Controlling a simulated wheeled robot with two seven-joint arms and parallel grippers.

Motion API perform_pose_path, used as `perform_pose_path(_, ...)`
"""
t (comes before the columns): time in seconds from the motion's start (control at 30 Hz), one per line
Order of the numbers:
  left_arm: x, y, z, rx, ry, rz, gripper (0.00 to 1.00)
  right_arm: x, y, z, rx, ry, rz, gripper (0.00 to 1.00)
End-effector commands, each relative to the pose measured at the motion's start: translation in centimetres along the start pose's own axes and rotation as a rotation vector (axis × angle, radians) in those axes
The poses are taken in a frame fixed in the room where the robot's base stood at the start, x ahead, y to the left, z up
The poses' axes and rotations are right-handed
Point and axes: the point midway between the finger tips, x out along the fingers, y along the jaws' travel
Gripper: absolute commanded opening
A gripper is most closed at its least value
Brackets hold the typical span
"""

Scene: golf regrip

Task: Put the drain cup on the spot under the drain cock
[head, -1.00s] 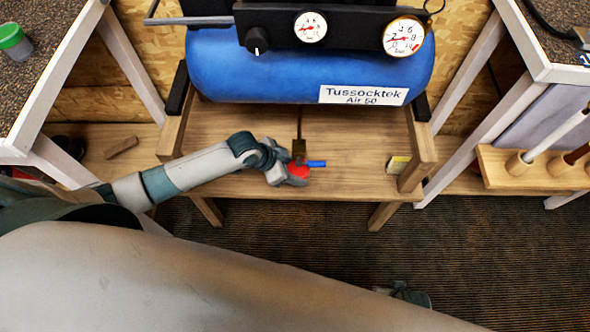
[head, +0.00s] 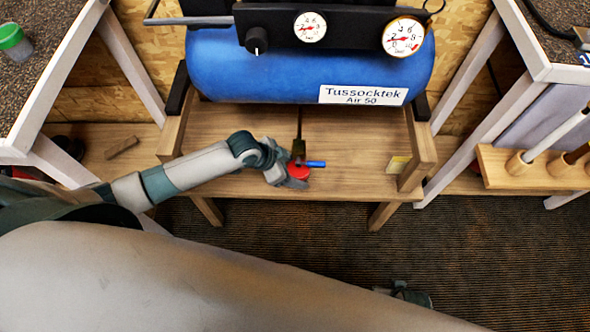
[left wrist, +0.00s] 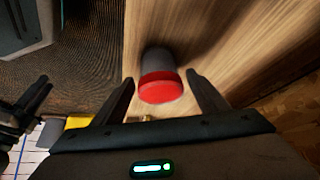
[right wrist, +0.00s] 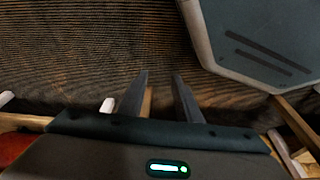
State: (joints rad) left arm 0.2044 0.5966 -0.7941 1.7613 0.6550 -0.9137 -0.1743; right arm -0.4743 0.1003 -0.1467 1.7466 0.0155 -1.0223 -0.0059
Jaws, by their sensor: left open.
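The drain cup, red with a dark grey part (left wrist: 160,82), stands at the front of the wooden shelf. In the head view its red part (head: 297,171) shows just below the brass drain cock (head: 299,148), beside the blue handle (head: 316,164). My left gripper (head: 296,183) is at the cup, partly covering it. In the left wrist view its fingers (left wrist: 160,78) are spread on either side of the cup, with gaps on both sides. Whether the cup is exactly on its spot is hidden. My right gripper (right wrist: 161,75) has its fingers apart, empty, over carpet.
The blue air compressor (head: 300,75) with gauges stands above the wooden shelf (head: 350,180). A wooden rack (head: 535,172) with club shafts is at the right. Carpet (head: 300,235) in front is clear.

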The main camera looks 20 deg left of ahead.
Motion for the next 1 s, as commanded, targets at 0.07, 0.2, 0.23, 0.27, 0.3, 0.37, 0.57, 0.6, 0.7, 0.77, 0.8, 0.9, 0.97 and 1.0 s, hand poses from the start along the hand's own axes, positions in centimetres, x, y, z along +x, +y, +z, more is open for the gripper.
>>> perform_pose_path(0.07, -0.8, -0.1, 0.1, 0.001, 0.0, -0.001, 0.67, 0.1, 0.0, 0.1, 0.0, -0.002, 0.0, 0.31)
perform_pose_path(0.2, -2.6, -0.1, 0.0, 0.002, 0.0, -0.002, 0.67, 0.6, 0.1, 0.2, 0.0, -0.005, 0.001, 0.31)
perform_pose_path(0.23, -3.1, -0.1, 0.0, 0.001, -0.001, -0.001, 0.67, 0.7, 0.1, 0.2, 0.0, -0.003, 0.001, 0.31)
perform_pose_path(0.27, -3.6, -0.1, 0.0, 0.002, 0.0, -0.001, 0.67, 0.8, 0.1, 0.2, 0.0, -0.001, 0.001, 0.31)
perform_pose_path(0.3, -4.3, -0.1, 0.1, 0.002, -0.001, -0.001, 0.67, 0.9, 0.2, 0.2, 0.0, 0.0, 0.001, 0.31)
perform_pose_path(0.37, -5.4, 0.0, 0.1, 0.001, 0.0, 0.0, 0.67, 1.1, 0.2, 0.3, 0.0, -0.001, 0.001, 0.31)
perform_pose_path(0.57, -8.9, -0.1, 0.0, 0.001, 0.0, -0.001, 0.67, 1.9, 0.1, 1.2, 0.0, -0.008, 0.0, 0.31)
perform_pose_path(0.6, -9.5, -0.1, 0.0, 0.001, 0.0, -0.001, 0.67, 2.1, 0.1, 1.4, 0.0, -0.009, -0.001, 0.31)
perform_pose_path(0.7, -10.6, 0.0, 0.0, 0.001, -0.001, 0.0, 0.67, 2.4, 0.1, 1.6, 0.0, -0.008, -0.001, 0.31)
perform_pose_path(0.77, -11.1, 0.0, 0.1, 0.0, -0.001, 0.0, 0.67, 2.5, 0.1, 1.6, 0.0, -0.01, -0.001, 0.31)
perform_pose_path(0.8, -11.3, 0.0, 0.0, 0.0, -0.001, 0.0, 0.67, 2.6, 0.1, 1.7, 0.0, -0.011, -0.001, 0.31)
perform_pose_path(0.9, -11.7, 0.0, 0.0, -0.001, 0.0, 0.001, 0.67, 2.7, 0.2, 1.7, 0.0, -0.013, 0.0, 0.31)
perform_pose_path(0.97, -11.7, 0.0, 0.0, -0.001, 0.0, 0.001, 0.67, 2.8, 0.2, 1.6, 0.0, -0.012, 0.0, 0.31)
perform_pose_path(1.0, -11.7, 0.0, 0.0, -0.001, 0.0, 0.001, 0.67, 2.8, 0.2, 1.5, 0.0, -0.01, 0.0, 0.31)
